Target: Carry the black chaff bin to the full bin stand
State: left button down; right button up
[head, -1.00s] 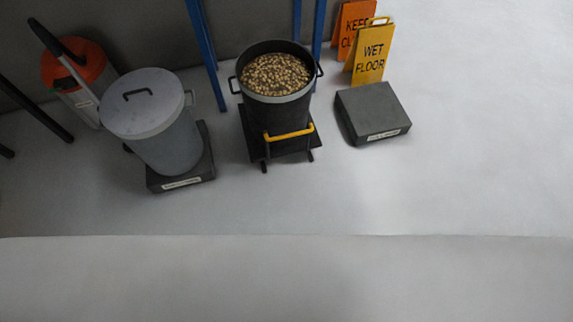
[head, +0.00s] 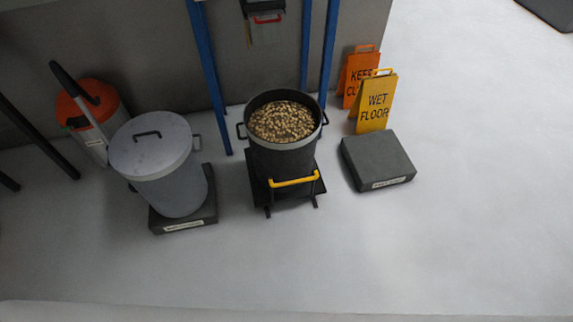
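The black chaff bin (head: 284,158) stands upright in the middle of the head view, filled near its rim with pale brown chunky material. It has a side handle at each side of its rim. It sits on a low black base (head: 262,190) with a yellow bar (head: 294,182) across the front. To its right a low dark grey block (head: 377,158) with a white label lies empty on the floor. Another labelled block (head: 187,222) at the left bears a lidded grey bin (head: 160,165). The labels are too small to read, so I cannot tell which is the full bin stand. Neither gripper shows.
Blue posts (head: 207,75) rise behind the bin. A yellow wet floor sign (head: 375,102) and an orange sign (head: 357,70) stand behind the right block. An orange-topped canister (head: 92,115) stands at the left. The floor in front and at the right is clear.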

aim_at(378, 154)
jog(key=i+l+u, duration=0.15)
jog(key=i, duration=0.25)
jog(key=i+l+u, duration=0.2)
jog(key=i+l, duration=0.15)
